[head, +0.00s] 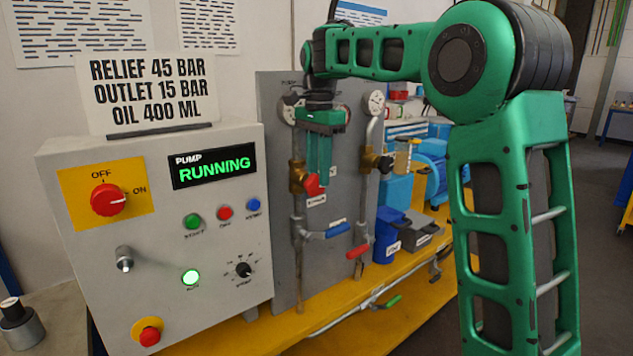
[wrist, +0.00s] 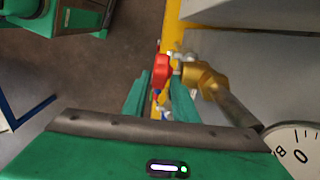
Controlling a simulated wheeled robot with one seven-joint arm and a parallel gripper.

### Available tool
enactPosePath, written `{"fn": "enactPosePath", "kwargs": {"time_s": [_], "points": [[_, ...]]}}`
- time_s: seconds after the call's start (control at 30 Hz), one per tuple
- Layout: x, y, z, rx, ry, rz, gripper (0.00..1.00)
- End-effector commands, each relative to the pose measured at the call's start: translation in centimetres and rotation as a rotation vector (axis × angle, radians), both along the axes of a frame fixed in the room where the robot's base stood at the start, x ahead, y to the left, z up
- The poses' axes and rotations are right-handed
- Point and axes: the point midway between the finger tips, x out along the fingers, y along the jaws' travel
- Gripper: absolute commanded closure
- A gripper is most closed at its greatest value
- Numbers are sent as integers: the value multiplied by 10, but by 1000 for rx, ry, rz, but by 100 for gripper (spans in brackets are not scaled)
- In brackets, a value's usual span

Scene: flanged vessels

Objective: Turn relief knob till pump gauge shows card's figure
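The red relief knob (head: 313,184) sits on a brass valve (head: 297,176) on the left pipe of the grey panel. My gripper (head: 320,183) points down at it, its green fingers overlapping it. In the wrist view the red knob (wrist: 162,69) shows at the fingertips, with a gap visible beside it; the fingers look open and firm contact cannot be seen. The pump gauge (head: 287,109) is partly hidden by my wrist; its dial edge (wrist: 297,150) shows in the wrist view, but no reading. The card (head: 150,90) reads RELIEF 45 BAR, OUTLET 15 BAR, OIL 400 ML.
The control box (head: 160,235) shows PUMP RUNNING and a lit green lamp. A second gauge (head: 376,102) and a black knob (head: 385,164) are on the right pipe. Blue (head: 338,230) and red (head: 358,251) lever handles lie below. A blue container (head: 390,235) stands right.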

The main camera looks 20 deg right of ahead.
Motion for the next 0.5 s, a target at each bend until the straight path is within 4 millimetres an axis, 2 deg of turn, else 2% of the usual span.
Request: {"fn": "enactPosePath", "kwargs": {"time_s": [0.2,0.5], "points": [[0,-1,-19,0,0,0,74],[0,0,-23,0,-1,0,74]]}}
